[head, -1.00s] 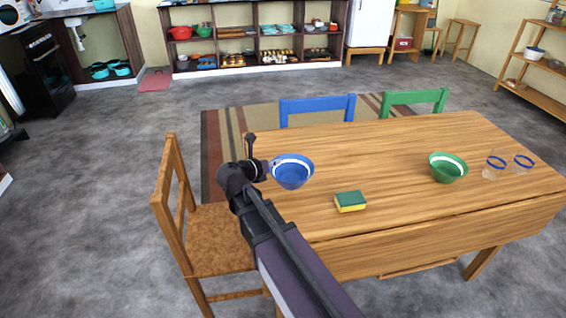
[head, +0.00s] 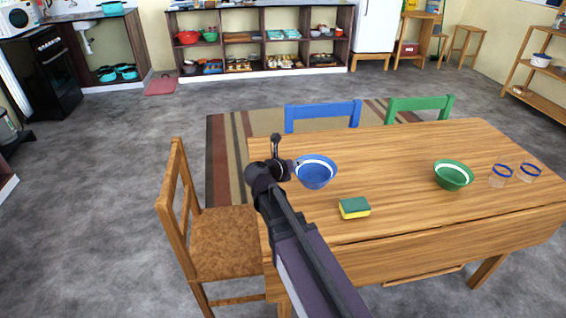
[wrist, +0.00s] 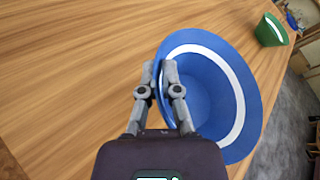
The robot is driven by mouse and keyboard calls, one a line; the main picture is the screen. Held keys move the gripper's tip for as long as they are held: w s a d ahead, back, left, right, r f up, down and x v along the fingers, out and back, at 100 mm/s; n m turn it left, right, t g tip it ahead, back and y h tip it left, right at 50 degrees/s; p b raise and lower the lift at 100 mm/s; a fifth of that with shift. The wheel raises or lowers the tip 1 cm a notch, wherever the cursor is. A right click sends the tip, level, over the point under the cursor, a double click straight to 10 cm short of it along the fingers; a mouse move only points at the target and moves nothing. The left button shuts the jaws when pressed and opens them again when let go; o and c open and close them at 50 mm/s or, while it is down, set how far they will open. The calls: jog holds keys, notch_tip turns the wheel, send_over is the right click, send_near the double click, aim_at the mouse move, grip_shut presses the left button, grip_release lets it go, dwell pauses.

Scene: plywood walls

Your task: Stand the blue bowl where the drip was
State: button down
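The blue bowl (head: 316,177) with a white band inside is over the left part of the wooden table (head: 400,150). My gripper (head: 287,167) is at its left rim. In the wrist view my gripper (wrist: 160,80) is shut on the rim of the blue bowl (wrist: 205,95), one finger inside the wall and one outside. I cannot tell whether the bowl's base touches the table. No drip shows on the bare wood. A yellow and green sponge (head: 355,208) lies near the table's front edge, right of and nearer than the bowl.
A green bowl (head: 453,176) and two clear glasses with blue rims, one of them (head: 500,176), stand at the table's right. A wooden chair (head: 222,240) is at the left end; blue (head: 323,115) and green (head: 420,105) chairs stand behind. The table's middle is clear.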

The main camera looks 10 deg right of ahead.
jog(key=w+a, duration=0.1)
jog(key=w, duration=0.4)
jog(key=w+a+f+b, duration=0.1)
jog(key=w+a, duration=0.1)
jog(key=w, duration=0.3)
jog(key=w+a, duration=0.2)
jog(key=w, duration=0.3)
jog(key=shift+a+f, duration=0.15)
jog(key=shift+f, duration=0.1)
jog(key=shift+s+f+b, duration=0.1)
jog(key=shift+f+b, duration=1.65)
jog(key=shift+b, duration=0.2)
jog(key=shift+f, duration=0.15)
jog(key=c, duration=0.8)
grip_release()
